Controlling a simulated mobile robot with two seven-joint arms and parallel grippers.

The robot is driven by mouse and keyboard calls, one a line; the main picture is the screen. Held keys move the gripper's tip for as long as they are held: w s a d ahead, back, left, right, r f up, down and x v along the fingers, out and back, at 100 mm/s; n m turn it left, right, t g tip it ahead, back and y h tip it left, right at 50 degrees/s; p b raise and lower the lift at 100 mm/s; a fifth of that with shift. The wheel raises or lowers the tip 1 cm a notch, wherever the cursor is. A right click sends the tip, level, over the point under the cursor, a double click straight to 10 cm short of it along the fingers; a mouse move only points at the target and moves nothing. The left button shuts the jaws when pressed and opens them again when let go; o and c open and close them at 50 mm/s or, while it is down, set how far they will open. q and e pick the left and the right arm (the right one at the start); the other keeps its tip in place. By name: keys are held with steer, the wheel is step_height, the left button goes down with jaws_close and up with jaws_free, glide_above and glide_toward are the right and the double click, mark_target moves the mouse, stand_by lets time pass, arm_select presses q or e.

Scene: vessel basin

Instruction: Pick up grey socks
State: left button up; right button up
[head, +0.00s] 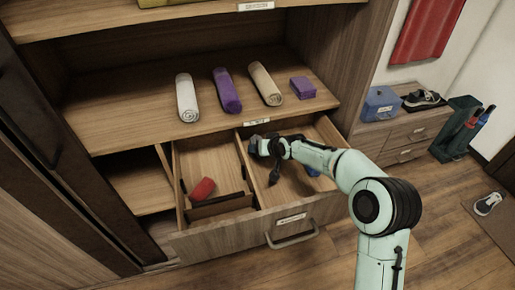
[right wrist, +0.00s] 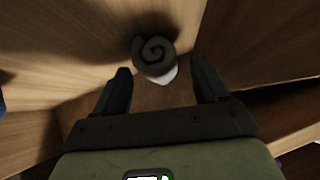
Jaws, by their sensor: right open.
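The grey socks (right wrist: 153,52) are a rolled grey bundle with a spiral end and a white patch below, seen in the right wrist view. They lie in the open drawer (head: 250,229), against a wooden wall. My right gripper (right wrist: 159,66) is open, its two dark fingers pointing toward the roll, one to each side of it. I cannot tell whether they touch it. In the head view my right arm reaches into the drawer's right compartment, and the gripper mostly hides the socks there. My left gripper is not in view.
A red roll (head: 202,190) lies in the drawer's left compartment, beyond a divider. A blue item (head: 313,172) shows partly behind my arm. White (head: 187,98), purple (head: 227,91) and beige (head: 265,84) rolls and a purple block (head: 303,87) sit on the shelf above.

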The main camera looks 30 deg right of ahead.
steer(key=shift+x, duration=1.15)
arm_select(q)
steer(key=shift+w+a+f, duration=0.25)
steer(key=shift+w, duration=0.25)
arm_select(e)
steer(key=c, duration=0.7)
steer(key=shift+c, duration=0.2)
steer(key=shift+s, duration=0.1)
